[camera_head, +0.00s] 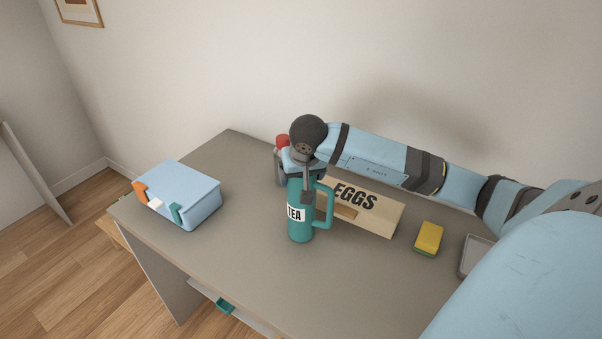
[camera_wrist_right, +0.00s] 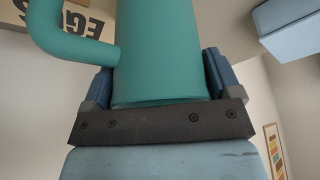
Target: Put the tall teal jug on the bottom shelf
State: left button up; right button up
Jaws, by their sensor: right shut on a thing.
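The tall teal jug (camera_head: 301,222) with a white TEA label is upright at the middle of the grey counter, its handle to the right. In the head view I cannot tell whether its base touches the counter. My right gripper (camera_head: 307,180) comes down on it from above and is shut on its upper part. In the right wrist view the jug (camera_wrist_right: 160,50) sits between the two fingers (camera_wrist_right: 158,88). A bottom shelf (camera_head: 237,307) shows only in part below the counter's front edge, with a small teal thing on it. My left gripper is not in view.
An EGGS box (camera_head: 375,213) stands close behind and right of the jug. A red-topped item (camera_head: 281,142) is partly hidden behind my gripper. A blue box (camera_head: 180,190) is at the left, a yellow sponge (camera_head: 429,237) and grey tray (camera_head: 472,255) at the right. The front counter is clear.

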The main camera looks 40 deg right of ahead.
jog(key=shift+r, duration=0.1)
jog(key=o, duration=1.7)
